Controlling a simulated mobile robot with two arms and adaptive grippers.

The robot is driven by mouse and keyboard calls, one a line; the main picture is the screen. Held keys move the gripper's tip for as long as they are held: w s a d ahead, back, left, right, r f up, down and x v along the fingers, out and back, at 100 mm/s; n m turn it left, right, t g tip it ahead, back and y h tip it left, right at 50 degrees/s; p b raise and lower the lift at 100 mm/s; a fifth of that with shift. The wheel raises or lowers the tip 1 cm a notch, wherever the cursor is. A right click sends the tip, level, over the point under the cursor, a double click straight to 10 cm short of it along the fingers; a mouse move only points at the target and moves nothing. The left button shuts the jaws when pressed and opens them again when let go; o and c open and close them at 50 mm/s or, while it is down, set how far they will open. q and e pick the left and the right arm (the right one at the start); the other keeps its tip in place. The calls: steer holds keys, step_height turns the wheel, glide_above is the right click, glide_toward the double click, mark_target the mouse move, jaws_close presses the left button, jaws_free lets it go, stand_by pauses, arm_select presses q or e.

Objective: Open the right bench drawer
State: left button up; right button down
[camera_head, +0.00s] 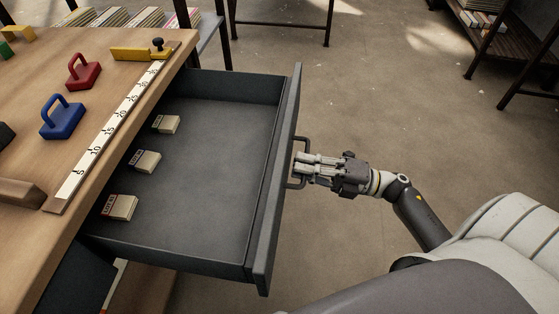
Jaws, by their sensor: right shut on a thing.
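The right bench drawer (205,170) is dark grey and pulled well out from the wooden bench (155,85). Three small pale labelled blocks lie inside it: one near the back (168,124), one in the middle (146,161) and one near the front (121,207). The drawer front (279,190) carries a dark bar handle (291,183). My right gripper (303,162) is at the handle from the outer side, its fingers shut on it. My left gripper is not in view.
On the bench top are a red handled block (84,76), a blue handled block (62,122), a yellow tool (140,53) and a ruler strip (110,133) along the edge. Shelves stand at the back. The floor (400,100) right of the drawer is clear.

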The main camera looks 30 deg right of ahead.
steer(key=shift+v, duration=1.25)
steer(key=shift+r, duration=0.15)
steer(key=c, duration=1.5)
jaws_free()
steer(key=v, duration=1.2)
steer(key=shift+s+r, duration=0.1)
